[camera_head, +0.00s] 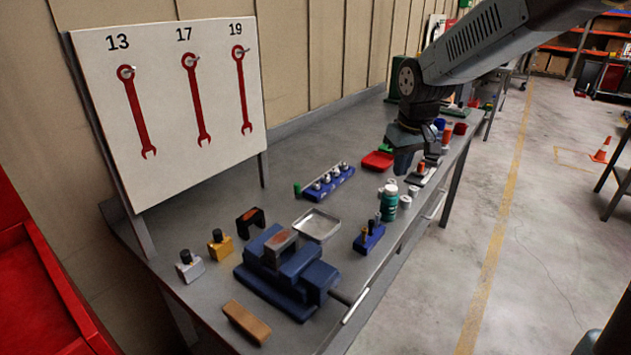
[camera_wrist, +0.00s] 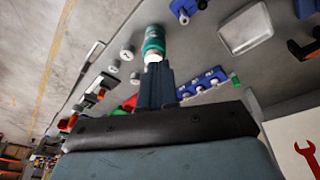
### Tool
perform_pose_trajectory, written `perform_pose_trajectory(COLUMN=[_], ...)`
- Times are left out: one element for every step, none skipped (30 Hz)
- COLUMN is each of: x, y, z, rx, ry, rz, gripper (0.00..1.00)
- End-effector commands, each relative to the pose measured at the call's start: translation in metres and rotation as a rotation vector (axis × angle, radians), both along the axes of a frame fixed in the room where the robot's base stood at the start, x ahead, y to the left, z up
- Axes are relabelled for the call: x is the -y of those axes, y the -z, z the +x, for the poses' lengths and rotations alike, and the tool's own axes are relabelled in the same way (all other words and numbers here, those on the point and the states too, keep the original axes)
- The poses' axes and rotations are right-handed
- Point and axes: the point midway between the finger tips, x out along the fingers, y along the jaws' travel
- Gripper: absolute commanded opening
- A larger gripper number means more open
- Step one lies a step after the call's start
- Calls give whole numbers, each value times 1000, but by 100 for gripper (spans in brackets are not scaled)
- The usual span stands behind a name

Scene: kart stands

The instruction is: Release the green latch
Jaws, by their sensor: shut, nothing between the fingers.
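A small green piece (camera_head: 297,189) sits at the left end of a blue rack (camera_head: 329,183) holding several silver pieces; it also shows in the wrist view (camera_wrist: 235,80). It looks like the green latch, though I cannot be sure. Another green piece (camera_head: 385,148) is at the back of a red tray (camera_head: 377,160). My gripper (camera_head: 402,165) is shut and empty above the bench, to the right of the rack. In the wrist view, its fingers (camera_wrist: 158,70) overlap the white cap of a green bottle (camera_wrist: 154,40); I cannot tell whether they touch.
The green bottle (camera_head: 389,203) stands near the bench's front edge beside white caps (camera_head: 405,201). A blue vise-like block (camera_head: 287,270), a metal tray (camera_head: 317,225) and a small blue holder (camera_head: 369,238) are nearer. A wrench board (camera_head: 175,105) stands at left. Bare bench surrounds the rack.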

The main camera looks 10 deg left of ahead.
Motion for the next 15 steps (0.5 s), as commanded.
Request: perform_pose_trajectory(x=[-12,-19,-29,-36,-43,-53,-60,-67,-77,-84,-91,-100,-107,-114,-123], y=[10,14,20,24,28,33,37,41,45,48,51,55,57,59,62], z=[9,14,19,24,27,33,36,40,45,48,52,56,59,62,67], rx=[-18,-26,-35,-43,-50,-58,-64,-72,-80,-86,-91,-99,-103,-109,-115], ry=[-26,-42,-63,-77,-93,-111,-125,-137,-154,-166,-177,-194,-205,-216,-229], rz=[20,31,47,59,72,92,109,124,147,164,182,207,227,247,275], gripper=[0,0,0,0,0,0,0,0,0,0,0,0,0,0,0])
